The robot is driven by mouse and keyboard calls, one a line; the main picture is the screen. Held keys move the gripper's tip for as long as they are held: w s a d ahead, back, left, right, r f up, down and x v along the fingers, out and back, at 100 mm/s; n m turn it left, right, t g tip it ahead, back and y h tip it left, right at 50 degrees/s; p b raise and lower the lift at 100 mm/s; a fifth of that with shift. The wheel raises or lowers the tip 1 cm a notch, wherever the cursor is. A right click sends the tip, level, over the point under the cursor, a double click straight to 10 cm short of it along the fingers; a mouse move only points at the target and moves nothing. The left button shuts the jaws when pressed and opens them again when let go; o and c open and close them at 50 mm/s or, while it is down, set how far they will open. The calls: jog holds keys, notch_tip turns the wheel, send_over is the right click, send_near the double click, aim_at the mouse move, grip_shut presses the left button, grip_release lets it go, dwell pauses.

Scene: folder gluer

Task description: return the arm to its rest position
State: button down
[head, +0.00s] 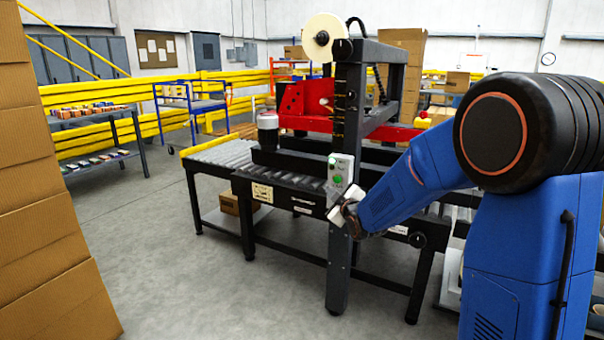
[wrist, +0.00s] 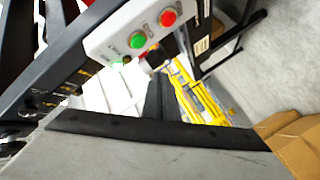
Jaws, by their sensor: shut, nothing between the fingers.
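My blue arm stretches out from the right side of the head view toward the machine. My gripper (head: 338,203) is at its end, small in that view, shut and empty. It is just below the white control box (head: 341,170) on the machine's dark upright, and overlaps the upright in the picture. I cannot tell whether it touches either one. In the wrist view the control box (wrist: 135,28) is close, at the top, with a green button (wrist: 138,40) and a red button (wrist: 168,18).
The folder gluer's dark frame (head: 345,110) and roller conveyor (head: 215,152) stand around my gripper. Stacked brown cartons (head: 40,210) rise at the left. A shelf (head: 95,118) and blue cart (head: 193,105) stand behind. The grey floor (head: 190,270) between cartons and machine is clear.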

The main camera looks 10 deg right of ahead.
jog(key=s+d+r+m+g+h, duration=0.1)
jog(key=s+d+m+g, duration=0.2)
jog(key=s, duration=0.9)
jog(key=s+d+r+m+g+h, duration=0.1)
jog(key=s+d+m+g, duration=0.2)
jog(key=s, duration=0.8)
jog(key=s+f+m+g, duration=0.2)
jog(key=s, duration=1.2)
jog(key=s+d+f+m+g, duration=0.1)
jog(key=s+f+m+g, duration=0.2)
jog(key=s, duration=1.2)
jog(key=shift+f+g+h, duration=0.3)
jog(key=shift+f, duration=0.05)
